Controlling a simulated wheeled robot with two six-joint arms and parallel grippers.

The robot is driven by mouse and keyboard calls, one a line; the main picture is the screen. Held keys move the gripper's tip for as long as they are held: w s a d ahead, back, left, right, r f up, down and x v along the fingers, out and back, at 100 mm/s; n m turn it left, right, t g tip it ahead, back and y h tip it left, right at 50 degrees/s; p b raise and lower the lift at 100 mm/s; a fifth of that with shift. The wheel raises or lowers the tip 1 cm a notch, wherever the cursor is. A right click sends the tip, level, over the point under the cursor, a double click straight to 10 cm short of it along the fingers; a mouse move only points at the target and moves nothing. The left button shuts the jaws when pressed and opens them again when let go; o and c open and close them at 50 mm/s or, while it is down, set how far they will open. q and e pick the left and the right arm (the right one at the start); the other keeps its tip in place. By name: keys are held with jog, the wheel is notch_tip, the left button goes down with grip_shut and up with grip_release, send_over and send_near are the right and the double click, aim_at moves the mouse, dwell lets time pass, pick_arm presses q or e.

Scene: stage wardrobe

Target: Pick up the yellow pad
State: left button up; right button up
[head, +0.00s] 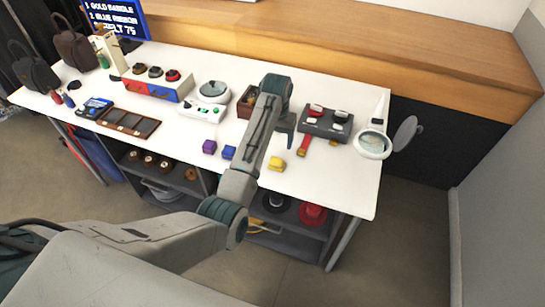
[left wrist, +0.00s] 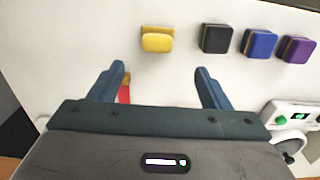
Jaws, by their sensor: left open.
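The yellow pad (head: 276,163) lies on the white table near its front edge, right of my left forearm. In the left wrist view the yellow pad (left wrist: 157,39) lies beyond the fingertips, roughly between their lines and apart from both fingers. My left gripper (left wrist: 160,75) is open and empty above the table. In the head view my left gripper (head: 284,128) is partly hidden by its own arm. My right gripper is in neither view.
A black pad (left wrist: 215,38), a blue pad (left wrist: 260,43) and a purple pad (left wrist: 297,49) lie in a row beside the yellow one. A red strip (head: 304,146) lies near a dark tray (head: 325,123). A magnifier lamp (head: 373,143) stands at the right.

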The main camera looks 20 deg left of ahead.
pick_arm(q)
send_over(277, 158)
notch_tip(277, 158, down, 4)
jog(key=shift+f, duration=0.15)
jog(key=shift+a+f+p, duration=0.15)
jog(key=shift+f+p, duration=0.25)
jog(key=shift+f, duration=0.1)
notch_tip(277, 158, down, 5)
jog(key=shift+s+p, duration=0.1)
jog(key=shift+p, duration=0.6)
jog(key=c, duration=0.9)
